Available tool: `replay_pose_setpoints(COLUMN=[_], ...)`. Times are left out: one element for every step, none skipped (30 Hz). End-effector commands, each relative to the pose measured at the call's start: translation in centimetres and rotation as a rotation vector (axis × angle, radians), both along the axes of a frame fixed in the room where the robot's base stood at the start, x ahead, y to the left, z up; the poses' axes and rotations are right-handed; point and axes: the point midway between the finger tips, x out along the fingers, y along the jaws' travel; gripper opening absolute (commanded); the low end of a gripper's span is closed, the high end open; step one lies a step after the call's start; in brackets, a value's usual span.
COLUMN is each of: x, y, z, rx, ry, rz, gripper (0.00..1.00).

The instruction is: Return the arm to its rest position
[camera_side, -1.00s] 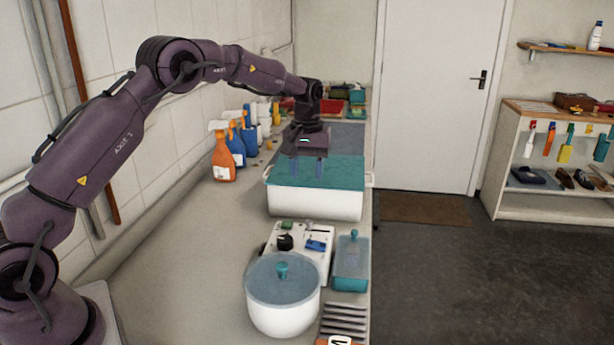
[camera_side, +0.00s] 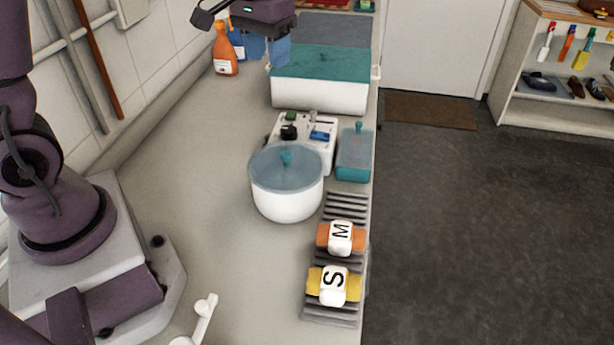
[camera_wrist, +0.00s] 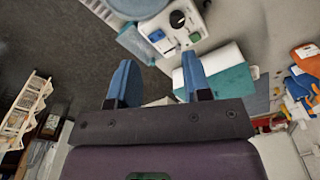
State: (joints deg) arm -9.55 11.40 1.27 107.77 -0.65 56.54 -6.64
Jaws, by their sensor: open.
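My gripper (camera_side: 268,50) is at the top of the side view, just left of and above the teal-lidded white tub, partly in front of the spray bottles. The wrist view shows its two blue fingers (camera_wrist: 155,90) apart with nothing between them. My upper arm is cut off by the top and left edges of the side view. The white tub (camera_side: 318,94) has its teal lid on and stands on the counter. It also shows in the wrist view (camera_wrist: 228,72) beyond the fingers.
On the counter (camera_side: 205,190) stand a lidded round pot (camera_side: 287,200), a white box with a knob (camera_side: 323,153), a teal-lidded container (camera_side: 354,165) and a grey ribbed rack (camera_side: 346,208) with blocks marked M and S. An orange spray bottle (camera_side: 226,55) stands by the wall. The left counter is mostly clear.

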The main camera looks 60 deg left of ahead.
Motion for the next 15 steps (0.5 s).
replay_pose_setpoints(x=[-1.9,-2.9,-4.3,-5.4,-6.4,-7.8,-8.8,-9.8,-11.1,-12.0,-12.9,-13.9,-14.6,-15.2,-15.9], y=[-0.9,-1.4,-2.0,-2.5,-2.9,-3.4,-3.8,-4.1,-4.6,-4.9,-5.1,-5.5,-5.7,-5.9,-6.1], z=[1.2,1.7,2.3,2.6,3.0,3.3,3.6,3.8,4.0,4.1,4.2,4.3,4.4,4.5,4.6], rx=[0.006,0.011,0.015,0.019,0.023,0.029,0.034,0.037,0.044,0.048,0.052,0.056,0.06,0.063,0.065], ry=[-0.03,-0.045,-0.065,-0.08,-0.096,-0.119,-0.137,-0.154,-0.178,-0.197,-0.216,-0.24,-0.258,-0.276,-0.298], rz=[-0.037,-0.06,-0.086,-0.107,-0.127,-0.15,-0.168,-0.186,-0.207,-0.221,-0.233,-0.249,-0.257,-0.264,-0.272], gripper=[0.45,0.45,0.45,0.45,0.45,0.45,0.45,0.45,0.45,0.45,0.45,0.45,0.45,0.45,0.45])
